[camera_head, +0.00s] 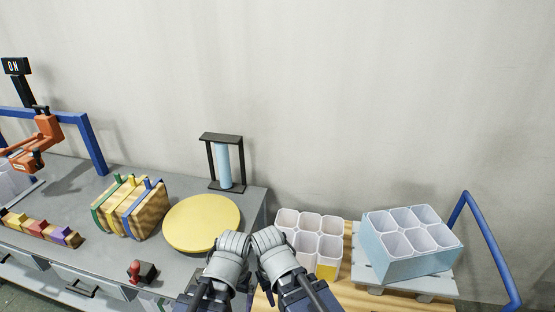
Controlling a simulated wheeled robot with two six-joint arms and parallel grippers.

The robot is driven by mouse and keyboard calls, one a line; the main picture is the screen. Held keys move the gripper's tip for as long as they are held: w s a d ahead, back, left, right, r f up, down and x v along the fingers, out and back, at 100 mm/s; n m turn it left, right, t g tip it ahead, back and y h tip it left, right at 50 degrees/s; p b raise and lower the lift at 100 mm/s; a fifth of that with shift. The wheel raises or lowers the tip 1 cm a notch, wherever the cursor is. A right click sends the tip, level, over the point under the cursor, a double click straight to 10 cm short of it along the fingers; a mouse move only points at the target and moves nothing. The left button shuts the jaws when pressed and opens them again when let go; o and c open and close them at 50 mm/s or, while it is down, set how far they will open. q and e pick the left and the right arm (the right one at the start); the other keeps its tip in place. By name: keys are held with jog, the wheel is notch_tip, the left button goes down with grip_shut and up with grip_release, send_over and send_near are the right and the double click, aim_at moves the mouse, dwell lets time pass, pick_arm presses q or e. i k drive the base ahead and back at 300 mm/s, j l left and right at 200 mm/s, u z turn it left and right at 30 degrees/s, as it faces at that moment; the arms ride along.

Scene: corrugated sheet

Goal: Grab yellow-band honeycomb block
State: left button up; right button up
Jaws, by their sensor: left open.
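Three upright tan slabs stand side by side on the grey bench, with green, yellow and blue bands. The middle slab with the yellow band (121,204) is partly covered by its neighbours. I cannot tell a honeycomb core on it. A white block of open cells (327,271) with a yellow patch on its front side stands on the wooden surface at right. My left gripper (234,244) is open at bottom centre, in front of the yellow disc, apart from the slabs. My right gripper (268,241) is close beside it; its jaws cannot be made out.
A round yellow disc (202,222) lies on the bench (75,185). Behind it is a dark frame with a light-blue cylinder (224,166). A light-blue celled box (405,262) stands at right. Coloured blocks (41,229), a red-knobbed item (137,272) and an orange device (42,135) are at left.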

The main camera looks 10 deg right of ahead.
aim_at(307, 244)
jog(key=i+l+z, duration=0.1)
jog(key=z, duration=0.3)
jog(key=i+l+z, duration=0.1)
jog(key=z, duration=0.25)
jog(key=i+l+z, duration=0.15)
jog(key=z, duration=0.25)
jog(key=l, duration=0.1)
